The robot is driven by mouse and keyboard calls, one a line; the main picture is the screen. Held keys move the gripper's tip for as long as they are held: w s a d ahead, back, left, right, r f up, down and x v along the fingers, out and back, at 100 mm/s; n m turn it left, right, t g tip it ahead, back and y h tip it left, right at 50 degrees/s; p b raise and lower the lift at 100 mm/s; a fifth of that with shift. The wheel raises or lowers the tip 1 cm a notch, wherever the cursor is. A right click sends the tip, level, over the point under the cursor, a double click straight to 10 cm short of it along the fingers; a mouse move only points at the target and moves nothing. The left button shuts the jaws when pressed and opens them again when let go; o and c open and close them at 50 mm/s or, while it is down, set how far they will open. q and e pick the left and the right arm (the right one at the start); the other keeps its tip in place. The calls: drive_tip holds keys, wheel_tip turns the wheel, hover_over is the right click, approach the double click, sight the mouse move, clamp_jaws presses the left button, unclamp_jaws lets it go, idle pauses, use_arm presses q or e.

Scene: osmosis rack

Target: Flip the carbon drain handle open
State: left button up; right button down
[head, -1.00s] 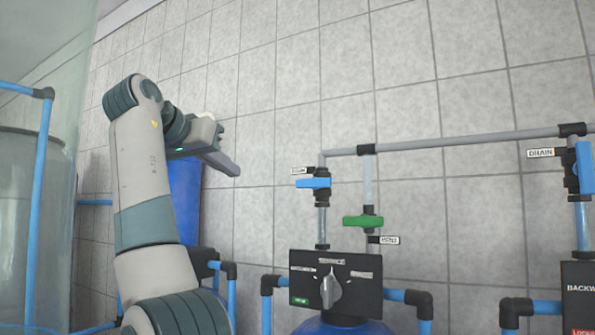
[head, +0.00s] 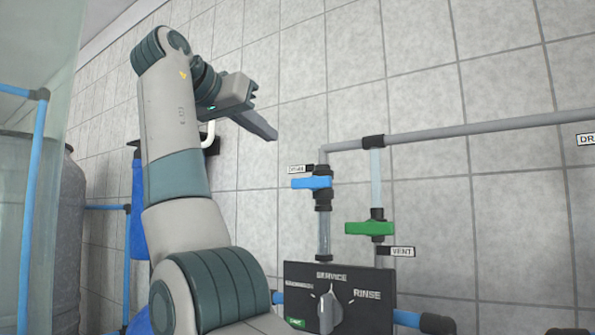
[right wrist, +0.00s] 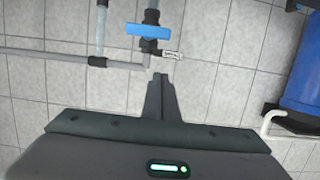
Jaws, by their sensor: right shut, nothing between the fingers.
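A blue valve handle (head: 312,183) lies level across a vertical pipe in the head view, beside a small label (head: 296,169) too blurred to read surely. It also shows in the right wrist view (right wrist: 148,30), lying crosswise beyond the fingers. My right gripper (head: 273,136) is shut and empty, up and to the left of the handle and apart from it. In the right wrist view its fingertips (right wrist: 160,76) point towards the pipe and label below the handle. My left gripper is not in view.
A green handle (head: 369,228) with a VENT label (head: 402,252) sits to the right, under a grey pipe (head: 450,131). Below is a black panel (head: 300,275) with a knob. A blue cylinder (right wrist: 305,75) and white bracket stand at the right of the wrist view.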

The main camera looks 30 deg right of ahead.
drive_tip(key=a, duration=0.1)
drive_tip(key=p, duration=0.4)
hover_over(311, 183)
drive_tip(key=w+a, duration=0.3)
drive_tip(key=a, duration=0.1)
drive_tip(key=f, duration=0.4)
drive_tip(key=f+p, duration=0.1)
drive_tip(key=f, duration=0.1)
drive_tip(key=shift+d+f, duration=0.1)
drive_tip(key=shift+d, duration=0.15)
drive_tip(key=shift+s, duration=0.1)
drive_tip(key=shift+a, duration=0.1)
